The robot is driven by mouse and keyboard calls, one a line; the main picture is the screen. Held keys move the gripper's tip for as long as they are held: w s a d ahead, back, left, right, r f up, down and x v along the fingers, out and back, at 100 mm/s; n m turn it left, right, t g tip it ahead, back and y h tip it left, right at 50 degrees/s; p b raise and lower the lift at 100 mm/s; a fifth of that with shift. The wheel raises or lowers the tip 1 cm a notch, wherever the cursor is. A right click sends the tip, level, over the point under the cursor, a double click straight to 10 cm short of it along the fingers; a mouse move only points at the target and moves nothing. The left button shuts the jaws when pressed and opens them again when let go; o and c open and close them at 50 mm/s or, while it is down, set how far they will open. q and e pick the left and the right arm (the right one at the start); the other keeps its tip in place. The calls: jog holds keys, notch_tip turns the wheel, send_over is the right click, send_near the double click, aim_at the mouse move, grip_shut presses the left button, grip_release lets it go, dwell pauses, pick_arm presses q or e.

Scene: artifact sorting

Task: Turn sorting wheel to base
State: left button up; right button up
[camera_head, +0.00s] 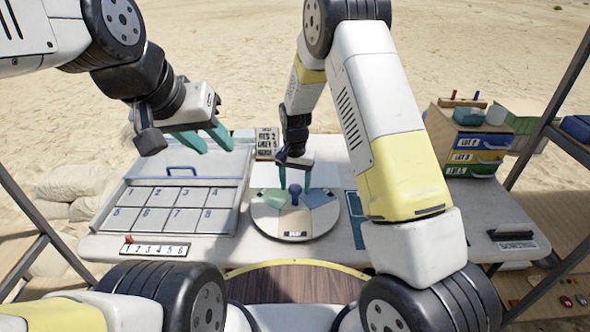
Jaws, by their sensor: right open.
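The sorting wheel (275,226) is a round light disc with coloured segments, lying on the white table. A blue knob (295,193) stands up near its middle. A small dark-lettered label (293,234) is on its near edge. My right gripper (294,187) points down over the wheel, its teal fingers apart on either side of the knob; whether they touch it cannot be told. My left gripper (217,144) is above the back of the numbered tray, teal fingers apart and empty.
A numbered tray (128,229) with a blue handle is at the left. A number strip (155,249) lies in front of it. A sign (267,142) stands behind the wheel. A drawer box (449,133) is at the back right. My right arm passes over the table's right half.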

jog(key=shift+f, duration=0.2)
grip_shut()
dwell(0.5)
